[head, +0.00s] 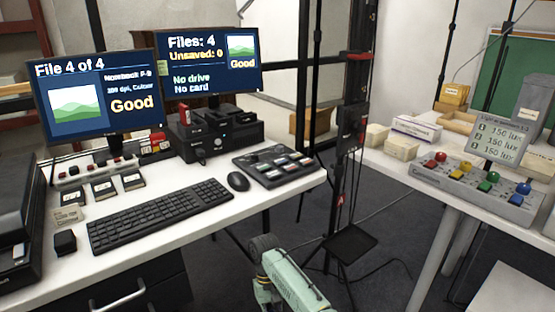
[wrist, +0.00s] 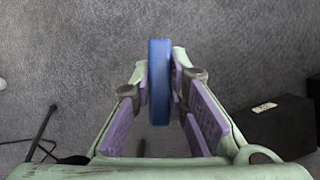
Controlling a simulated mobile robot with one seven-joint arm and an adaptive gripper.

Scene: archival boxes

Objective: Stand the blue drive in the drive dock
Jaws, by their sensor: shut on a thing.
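The blue drive (wrist: 158,100) shows edge-on in the wrist view, a narrow upright slab between the purple pads of my gripper (wrist: 161,72). My gripper is shut on it and holds it above grey carpet. In the head view a pale green part of my arm shows at the bottom centre; the blue drive and the fingertips cannot be made out there. A black unit (head: 235,136) stands on the desk below the right monitor, with a red item and dark blocks on top. It may be the drive dock, but I cannot tell its slot.
The white desk (head: 180,222) holds a keyboard (head: 160,214), a mouse (head: 238,181), a card tray (head: 275,165) and two monitors. The right monitor (head: 212,66) reads "No drive". A black stand (head: 352,245) is between the desk and the right table (head: 395,168). A dark box (wrist: 275,125) is low right.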

